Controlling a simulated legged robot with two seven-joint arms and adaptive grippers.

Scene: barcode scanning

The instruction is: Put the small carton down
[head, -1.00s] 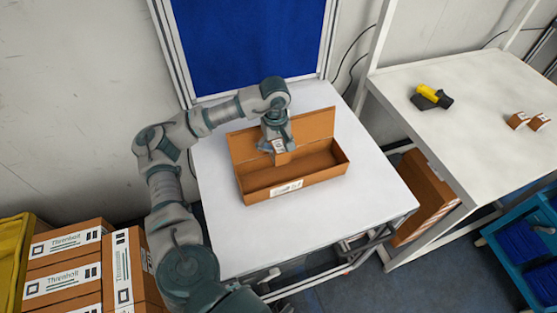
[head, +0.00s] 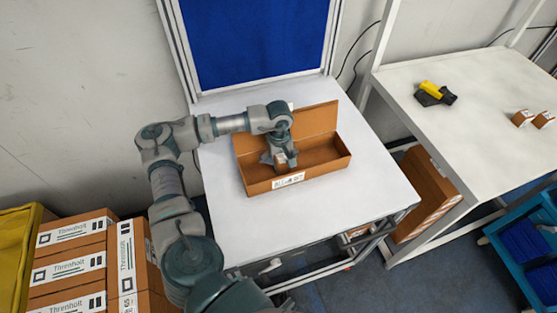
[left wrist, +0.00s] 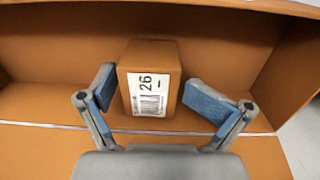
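The small carton (head: 281,162) is a brown box with a white barcode label, inside the long open brown box (head: 318,170) on the white table. In the left wrist view the small carton (left wrist: 152,80) stands with its label reading "26" facing the camera. My left gripper (head: 279,158) reaches down into the open box. My right gripper is out of view.
The white table (head: 300,225) is clear in front of the box. A yellow and black scanner (head: 435,94) and two small cartons (head: 532,119) lie on the right table (head: 480,140). Labelled cartons (head: 72,262) are stacked at lower left. A blue crate (head: 525,250) stands at lower right.

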